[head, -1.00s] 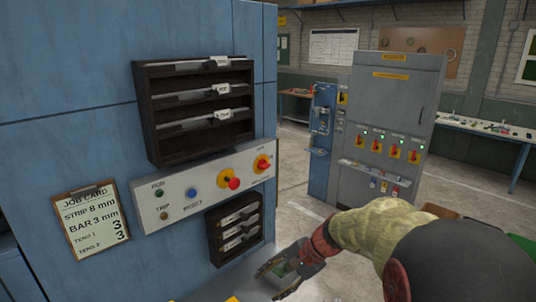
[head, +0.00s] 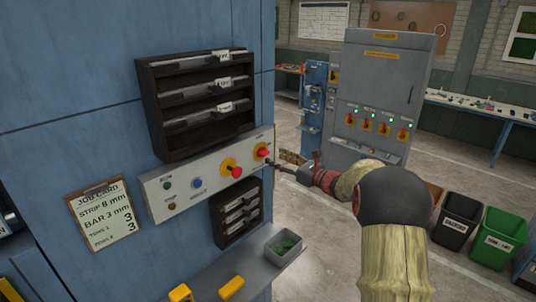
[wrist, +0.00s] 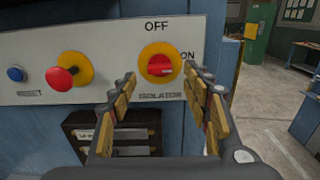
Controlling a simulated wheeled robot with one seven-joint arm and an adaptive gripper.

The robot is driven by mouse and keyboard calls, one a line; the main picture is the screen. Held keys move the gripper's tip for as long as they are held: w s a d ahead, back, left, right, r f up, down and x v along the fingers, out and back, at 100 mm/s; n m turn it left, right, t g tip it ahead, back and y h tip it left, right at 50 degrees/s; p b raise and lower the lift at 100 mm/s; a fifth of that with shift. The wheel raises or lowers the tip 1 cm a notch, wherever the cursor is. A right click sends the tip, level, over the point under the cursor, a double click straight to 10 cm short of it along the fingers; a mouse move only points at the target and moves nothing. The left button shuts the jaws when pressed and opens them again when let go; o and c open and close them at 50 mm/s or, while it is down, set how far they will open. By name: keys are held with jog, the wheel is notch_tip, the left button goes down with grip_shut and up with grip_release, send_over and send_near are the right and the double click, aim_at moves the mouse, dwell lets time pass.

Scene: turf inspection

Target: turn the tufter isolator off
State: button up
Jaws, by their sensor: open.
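The isolator (head: 262,151) is a red rotary knob on a yellow disc at the right end of the pale control panel. In the wrist view, the isolator (wrist: 160,66) has OFF printed above it and ON to its right. Its red handle lies about level, towards the ON side. My gripper (wrist: 161,79) is open and empty, its two fingers reaching up on either side of the knob's lower part. I cannot tell whether they touch it. In the head view my gripper (head: 283,166) is close to the panel's right end.
A red mushroom button (wrist: 62,80) on a yellow disc and a blue button (wrist: 15,74) are left of the isolator. A dark rack (head: 236,212) hangs below the panel. A grey tray (head: 284,247) with green bits sits on the ledge. Bins (head: 455,220) stand right on open floor.

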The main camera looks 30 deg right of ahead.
aim_at(266, 155)
jog(key=shift+p+x, duration=0.45)
jog(key=shift+x, duration=2.2)
jog(key=shift+c, duration=1.4)
jog(key=c, duration=0.7)
jog(key=shift+c, duration=0.7)
jog(key=shift+f+n+b, duration=0.1)
jog(key=shift+n+b, duration=0.2)
jog(key=shift+b, duration=0.45)
jog(key=n+b, duration=0.5)
jog(key=b, duration=0.5)
jog(key=n+b, duration=0.6)
jog(key=b, duration=0.4)
jog(key=n+b, duration=0.6)
jog(key=b, duration=0.5)
jog(key=shift+a+f, duration=0.25)
jog(key=shift+f, duration=0.05)
jog(key=shift+n, duration=0.3)
